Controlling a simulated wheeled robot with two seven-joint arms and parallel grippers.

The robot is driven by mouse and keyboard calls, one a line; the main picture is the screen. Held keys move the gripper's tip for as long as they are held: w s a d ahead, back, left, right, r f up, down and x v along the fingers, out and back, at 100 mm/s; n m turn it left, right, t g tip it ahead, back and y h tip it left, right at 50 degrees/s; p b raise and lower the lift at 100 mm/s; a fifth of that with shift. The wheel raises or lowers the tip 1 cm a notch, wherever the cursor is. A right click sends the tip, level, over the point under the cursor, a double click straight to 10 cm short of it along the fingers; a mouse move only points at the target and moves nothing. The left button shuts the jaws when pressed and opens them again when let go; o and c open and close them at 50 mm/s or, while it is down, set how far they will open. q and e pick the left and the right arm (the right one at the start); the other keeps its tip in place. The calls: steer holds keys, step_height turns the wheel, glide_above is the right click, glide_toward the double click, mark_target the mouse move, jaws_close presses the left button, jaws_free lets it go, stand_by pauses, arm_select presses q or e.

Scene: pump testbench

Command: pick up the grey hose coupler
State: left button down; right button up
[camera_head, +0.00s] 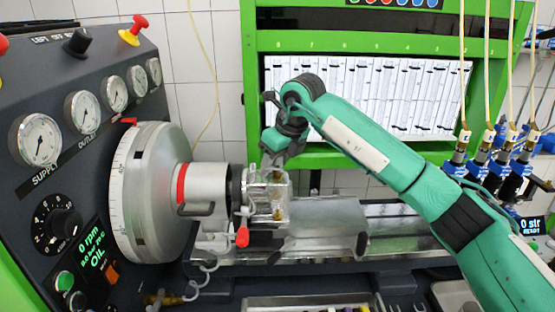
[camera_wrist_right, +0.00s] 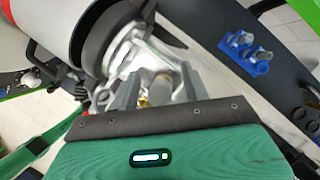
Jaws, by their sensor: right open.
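My right gripper (camera_head: 270,158) points down just above the clear and metal pump body (camera_head: 268,195) clamped in the bench. In the right wrist view its two grey fingers (camera_wrist_right: 157,90) stand apart. A short grey-brown cylinder (camera_wrist_right: 163,88), which may be the grey hose coupler, shows between them, beside a brass fitting (camera_wrist_right: 144,100). I cannot tell whether the fingers touch it. My left gripper is not in view.
A large graduated drum (camera_head: 145,195) and a red-tipped lever (camera_head: 242,237) are left of and below the pump. Blue hose connectors (camera_head: 460,155) hang at the right. A blue holder (camera_wrist_right: 245,55) lies on the dark surface. A green-framed display (camera_head: 370,95) stands behind.

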steer(key=shift+c, duration=0.5)
steer(key=shift+f, duration=0.1)
jaws_close()
steer(key=shift+r, duration=0.2)
